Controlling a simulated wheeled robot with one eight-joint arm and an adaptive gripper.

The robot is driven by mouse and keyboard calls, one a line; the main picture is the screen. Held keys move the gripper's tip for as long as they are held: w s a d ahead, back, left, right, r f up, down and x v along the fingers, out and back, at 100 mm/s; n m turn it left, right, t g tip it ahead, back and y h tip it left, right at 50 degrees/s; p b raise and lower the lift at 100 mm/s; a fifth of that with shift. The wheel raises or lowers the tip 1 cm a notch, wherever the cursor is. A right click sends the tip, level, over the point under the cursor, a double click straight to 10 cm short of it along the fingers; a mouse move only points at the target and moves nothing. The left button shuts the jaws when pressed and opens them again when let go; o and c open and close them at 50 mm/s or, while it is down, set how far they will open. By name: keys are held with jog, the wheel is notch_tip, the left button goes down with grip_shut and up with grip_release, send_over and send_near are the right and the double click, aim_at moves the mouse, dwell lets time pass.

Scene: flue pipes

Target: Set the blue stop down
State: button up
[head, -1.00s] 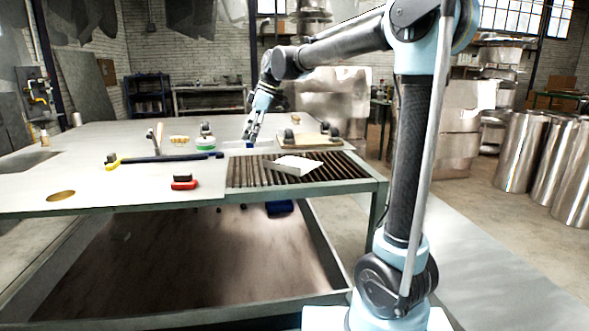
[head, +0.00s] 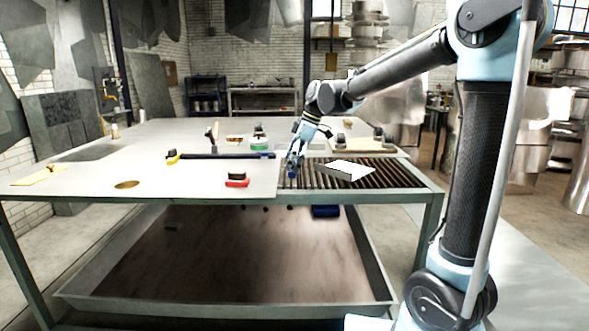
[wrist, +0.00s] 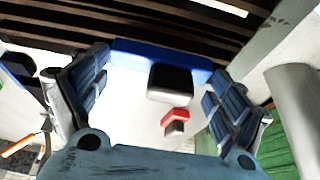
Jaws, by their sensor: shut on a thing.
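The blue stop (wrist: 160,55) is a blue bar with a dark block-shaped grip (wrist: 170,82), between my two finger pads in the wrist view. My gripper (wrist: 158,78) is shut on it. In the head view my gripper (head: 295,160) points down near the left edge of the slatted bed, with the small blue stop (head: 291,174) at its tips. I cannot tell whether the stop touches the surface below. A red stop (head: 237,182) with a black top lies apart on the pale table top (head: 150,180), to the left.
A long dark bar (head: 225,155), a hammer (head: 212,135) and a green roll (head: 259,144) lie further left and back. A wheeled board (head: 360,145) stands behind the slats.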

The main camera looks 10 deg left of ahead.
jog(key=shift+f, duration=0.8)
jog(key=o, duration=1)
jog(key=shift+f, duration=0.1)
jog(key=v, duration=1.2)
jog(key=s+d+f+m+t, duration=0.1)
jog(key=s+d+f+m, duration=0.15)
jog(key=d, duration=0.45)
jog(key=s+d+f+m, duration=0.1)
jog(key=d+f+m, duration=0.15)
jog(key=d, duration=0.45)
jog(key=s+d+f+m+h, duration=0.1)
jog(key=s+d+f+m, duration=0.4)
jog(key=s+d+f, duration=0.1)
jog(key=s+d+f+m+t+h, duration=0.1)
jog(key=s+d+f+m, duration=0.4)
jog(key=d, duration=0.5)
jog(key=s+d+f+m+t+h, duration=0.1)
jog(key=s+d+f+m+h, duration=0.1)
jog(key=s+d+f+m, duration=0.3)
jog(key=shift+s+d+f, duration=0.5)
jog(key=shift+s+f, duration=0.15)
jog(key=shift+f, duration=0.3)
jog(key=shift+s+d+f, duration=0.55)
jog(key=shift+s+f, duration=0.05)
jog(key=shift+f, duration=0.35)
jog(key=shift+s+d+f, duration=0.5)
jog(key=shift+s+f, duration=0.15)
jog(key=shift+f, duration=0.35)
